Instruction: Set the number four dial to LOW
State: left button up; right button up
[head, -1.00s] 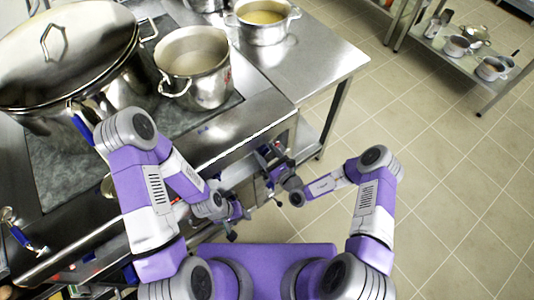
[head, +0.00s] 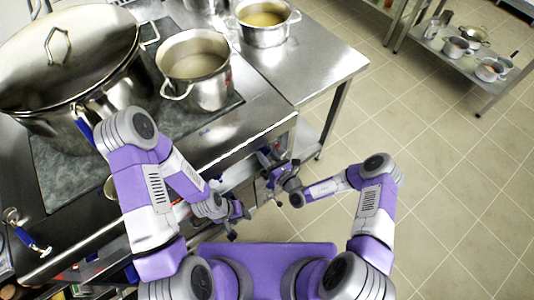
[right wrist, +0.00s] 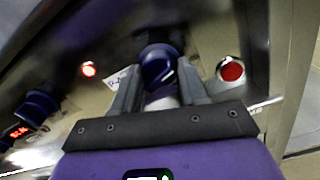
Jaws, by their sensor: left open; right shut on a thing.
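A blue dial (right wrist: 157,62) on the stove's front panel sits between the fingers of my right gripper (right wrist: 158,88) in the right wrist view. The fingers are shut on its sides. I cannot read its number or its setting. In the head view my right gripper (head: 275,166) is at the stove's front face, and the dial there is too small or hidden to make out. My left gripper (head: 235,220) is open and empty, lower and to the left, in front of the stove.
In the right wrist view a second blue dial (right wrist: 38,104) is at the left, near a red lit display (right wrist: 16,133). Red lights (right wrist: 231,69) flank the held dial. A large lidded stockpot (head: 70,60) and an open pot (head: 195,70) stand on the stove.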

jog(key=m+p, duration=0.1)
jog(key=m, duration=0.2)
jog(key=shift+m, duration=0.3)
jog(key=shift+s+m+p, duration=0.1)
jog(key=shift+m+p, duration=0.2)
jog(key=shift+m, duration=1.5)
jog(key=o, duration=1.1)
jog(key=shift+c, duration=0.2)
jog(key=p+v, duration=0.1)
jog(key=v, duration=0.6)
jog(key=shift+s, duration=0.2)
jog(key=shift+d, duration=0.1)
